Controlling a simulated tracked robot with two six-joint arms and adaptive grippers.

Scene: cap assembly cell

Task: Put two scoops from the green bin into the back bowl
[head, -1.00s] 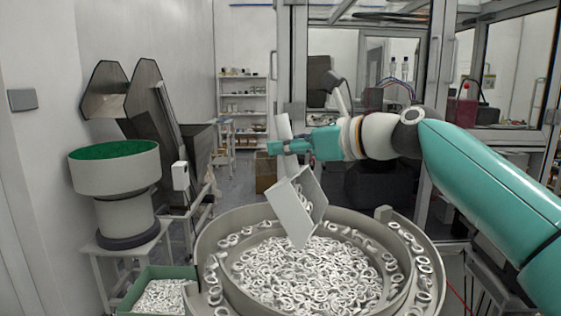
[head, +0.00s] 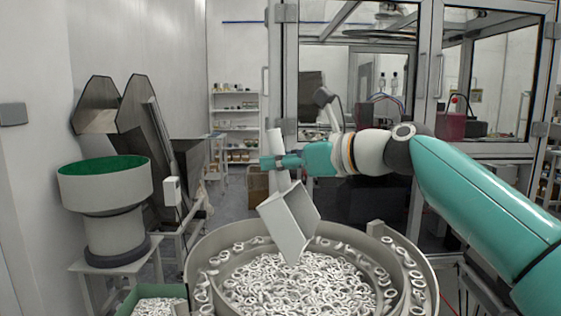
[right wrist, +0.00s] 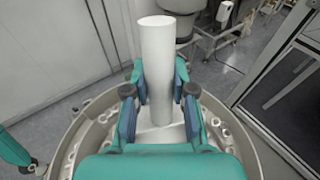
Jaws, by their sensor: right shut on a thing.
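My right gripper (head: 280,162) is shut on the white handle (head: 276,148) of a scoop; the handle also shows between the fingers in the right wrist view (right wrist: 157,70). The scoop's box-shaped pan (head: 287,222) hangs steeply tilted over a large round grey bowl (head: 210,245) full of white rings (head: 300,284). Its lowest corner is close to the rings; I cannot tell whether it touches. No rings show in the visible part of the pan. The green bin (head: 130,297), with white rings in it, is at the lower left, partly cut off.
A grey bowl with a green inside (head: 105,184) stands on a white stand (head: 92,272) at the left. Dark metal chutes (head: 150,130) are behind it. A glass-walled cabinet (head: 350,70) and a white shelf (head: 235,127) are at the back.

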